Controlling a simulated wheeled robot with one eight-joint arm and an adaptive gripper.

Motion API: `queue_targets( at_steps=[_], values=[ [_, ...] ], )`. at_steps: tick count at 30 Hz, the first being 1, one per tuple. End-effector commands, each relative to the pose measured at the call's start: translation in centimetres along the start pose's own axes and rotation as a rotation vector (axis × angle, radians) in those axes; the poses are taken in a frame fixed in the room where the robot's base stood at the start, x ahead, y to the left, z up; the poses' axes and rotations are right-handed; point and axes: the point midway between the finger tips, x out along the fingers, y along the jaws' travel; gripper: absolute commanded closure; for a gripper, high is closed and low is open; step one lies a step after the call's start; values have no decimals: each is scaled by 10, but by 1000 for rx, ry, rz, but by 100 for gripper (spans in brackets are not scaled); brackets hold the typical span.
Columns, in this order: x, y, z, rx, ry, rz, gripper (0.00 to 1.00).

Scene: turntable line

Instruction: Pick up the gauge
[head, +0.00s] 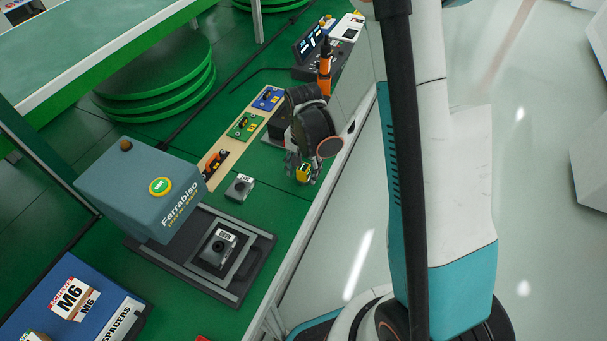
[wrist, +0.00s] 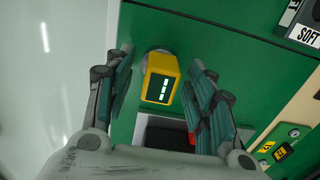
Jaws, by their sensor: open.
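The gauge (wrist: 160,82) is a small yellow device with a dark display and white marks, and a round grey part shows at its far end. In the wrist view it lies between the two fingers of my gripper (wrist: 160,62), with green surface visible on both sides of it. In the head view the gauge (head: 303,173) shows at the bench's right edge, partly covered by my gripper (head: 302,166). My gripper is open and points down at it. I cannot tell how much height separates the fingertips from the bench.
A grey SOFT block (head: 240,187) and a press (head: 140,190) with a HARD block (head: 217,247) stand left of my gripper. A wooden strip (head: 230,150) carries coloured locks. A dark open box (wrist: 165,133) with something red is near the gauge.

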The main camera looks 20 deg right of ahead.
Motion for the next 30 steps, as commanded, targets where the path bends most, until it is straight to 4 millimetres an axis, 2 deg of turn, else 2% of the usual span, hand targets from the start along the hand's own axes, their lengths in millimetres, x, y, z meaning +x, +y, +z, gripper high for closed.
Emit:
queue_targets(
  at_steps=[2, 6, 9, 22, 26, 30],
  values=[
    [-1, 0, 0, 0, 0, 0, 50],
    [-1, 0, 0, 0, 0, 0, 82],
    [-1, 0, 0, 0, 0, 0, 100],
    [-6, 0, 0, 0, 0, 0, 100],
    [-18, 0, 0, 0, 0, 0, 100],
    [-42, 0, 0, 0, 0, 0, 100]
  ],
)
